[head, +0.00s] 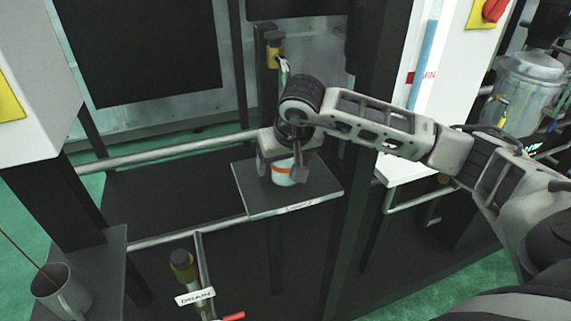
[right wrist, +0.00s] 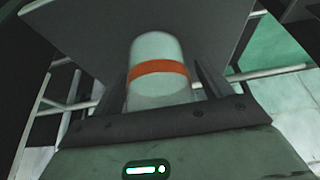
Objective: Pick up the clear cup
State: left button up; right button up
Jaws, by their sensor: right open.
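The clear cup (head: 283,171) stands upright on a small dark platform (head: 318,190) in the head view. It looks pale, with an orange band around it. In the right wrist view the cup (right wrist: 158,88) is between the fingers, close in front of the palm. My right gripper (head: 281,172) is open, with one finger on each side of the cup; I cannot tell whether either finger touches it. The gripper hides the cup's upper part in the head view. My left gripper is not in view.
A metal rail (head: 165,151) runs behind and left of the platform. A drain valve (head: 183,265) with a "DRAIN" tag stands below it at the front. A grey mug (head: 65,295) with a thin rod is at lower left. A dark upright post stands right of the platform.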

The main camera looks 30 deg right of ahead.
jog(key=c, duration=1.2)
jog(key=shift+r, duration=0.1)
jog(key=shift+c, duration=0.2)
